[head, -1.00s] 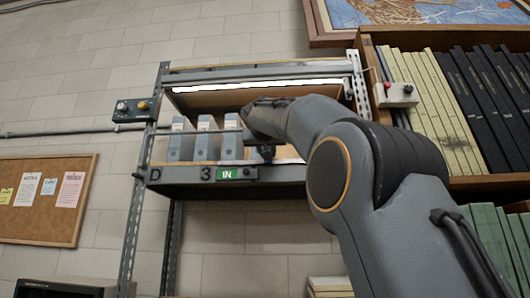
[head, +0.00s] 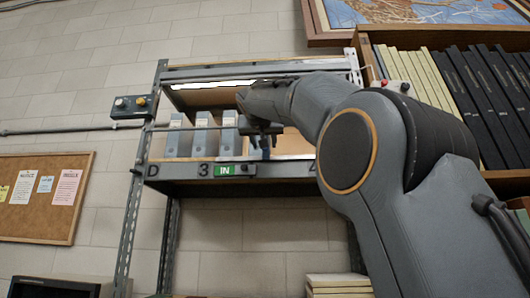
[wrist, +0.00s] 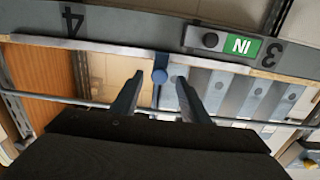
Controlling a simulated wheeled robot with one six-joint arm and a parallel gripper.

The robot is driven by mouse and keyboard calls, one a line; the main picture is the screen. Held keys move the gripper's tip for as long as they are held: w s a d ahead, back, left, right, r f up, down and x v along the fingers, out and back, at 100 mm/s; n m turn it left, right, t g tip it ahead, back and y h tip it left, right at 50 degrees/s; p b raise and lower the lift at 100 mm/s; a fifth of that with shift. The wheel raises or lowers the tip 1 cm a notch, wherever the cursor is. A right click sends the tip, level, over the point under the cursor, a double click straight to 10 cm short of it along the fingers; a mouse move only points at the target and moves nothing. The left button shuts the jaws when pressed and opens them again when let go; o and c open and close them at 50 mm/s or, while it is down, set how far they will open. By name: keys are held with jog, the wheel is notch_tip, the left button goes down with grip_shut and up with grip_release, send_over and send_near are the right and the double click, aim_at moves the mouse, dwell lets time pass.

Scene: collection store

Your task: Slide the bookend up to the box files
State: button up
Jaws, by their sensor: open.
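Several grey box files (head: 203,137) stand upright in a row at the left of the lit shelf, and they show inverted at the right of the wrist view (wrist: 233,92). The blue bookend (wrist: 161,63) has a round knob and stands to the right of the files in the head view (head: 265,148). My gripper (wrist: 158,79) is open, with one finger on either side of the bookend in the wrist view; it also shows in the head view (head: 262,129). I cannot tell whether the fingers touch it. The gripper partly hides the bookend and the space beside the nearest file.
The shelf's front edge (head: 190,171) carries the marks D, 3 and 4 and a green IN sign (head: 225,170). A lamp strip (head: 213,84) runs above the files. A bookcase (head: 369,60) with bound volumes stands at the right. The shelf board is bare right of the bookend.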

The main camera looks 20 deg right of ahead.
jog(key=shift+b+v, duration=0.6)
jog(key=shift+v, duration=1.2)
jog(key=w+a+f+n+g+y, duration=0.1)
jog(key=w+f+n+g+y, duration=0.15)
jog(key=f, duration=1.55)
jog(key=w+a+f+n+g+y, duration=0.1)
jog(key=w+a+f+g, duration=0.2)
jog(key=f, duration=1.5)
jog(key=s+f+g+y, duration=0.1)
jog(key=s+f+g, duration=0.25)
jog(key=f, duration=1.35)
jog(key=s+f+n+g+y, duration=0.1)
jog(key=s+f+g, duration=0.6)
jog(key=s+f, duration=2.5)
jog(key=shift+s+a+f+y, duration=0.35)
jog(key=shift+a+f+y, duration=0.1)
jog(key=shift+y, duration=0.3)
